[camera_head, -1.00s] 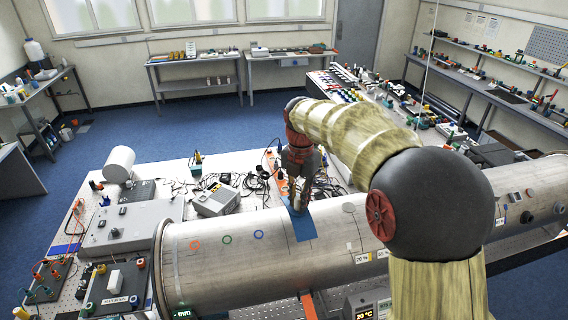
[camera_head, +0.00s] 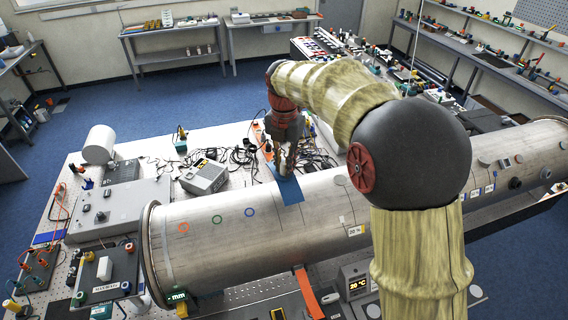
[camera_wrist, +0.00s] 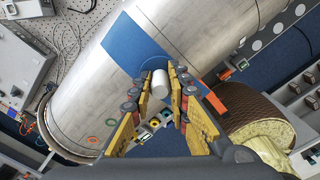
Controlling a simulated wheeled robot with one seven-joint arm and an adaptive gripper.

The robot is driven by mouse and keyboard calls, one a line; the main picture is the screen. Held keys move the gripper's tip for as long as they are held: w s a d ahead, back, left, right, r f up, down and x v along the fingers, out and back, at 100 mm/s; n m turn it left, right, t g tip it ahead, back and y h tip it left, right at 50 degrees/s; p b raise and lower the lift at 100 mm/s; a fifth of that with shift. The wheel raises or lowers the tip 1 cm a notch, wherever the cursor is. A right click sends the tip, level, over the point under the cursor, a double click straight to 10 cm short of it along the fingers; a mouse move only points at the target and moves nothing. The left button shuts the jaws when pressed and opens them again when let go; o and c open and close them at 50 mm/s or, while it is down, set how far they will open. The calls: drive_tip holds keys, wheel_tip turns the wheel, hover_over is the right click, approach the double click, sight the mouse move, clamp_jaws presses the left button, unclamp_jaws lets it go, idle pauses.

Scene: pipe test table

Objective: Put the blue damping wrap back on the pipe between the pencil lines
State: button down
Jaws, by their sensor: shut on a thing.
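The steel pipe (camera_head: 330,220) lies across the table. The blue damping wrap (camera_head: 290,190) is a flat blue band over the top of the pipe, to the right of three coloured rings. It also shows in the wrist view (camera_wrist: 132,44). My gripper (camera_head: 284,168) is over the wrap's upper end. In the wrist view my gripper (camera_wrist: 160,76) is shut on a white cylinder (camera_wrist: 161,84); I cannot tell whether this is joined to the wrap. A thin line crosses the pipe beside the wrap in the wrist view; other pencil lines cannot be made out.
A grey instrument box (camera_head: 205,176) and loose black cables (camera_head: 240,160) lie behind the pipe. A large grey unit (camera_head: 115,207) stands at the left.

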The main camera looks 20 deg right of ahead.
drive_tip(key=shift+f+b, duration=2.25)
drive_tip(key=shift+f, duration=2)
drive_tip(key=shift+f, duration=0.3)
drive_tip(key=c, duration=1.6)
unclamp_jaws()
wheel_tip(320, 180, up, 12)
drive_tip(key=shift+f, duration=0.1)
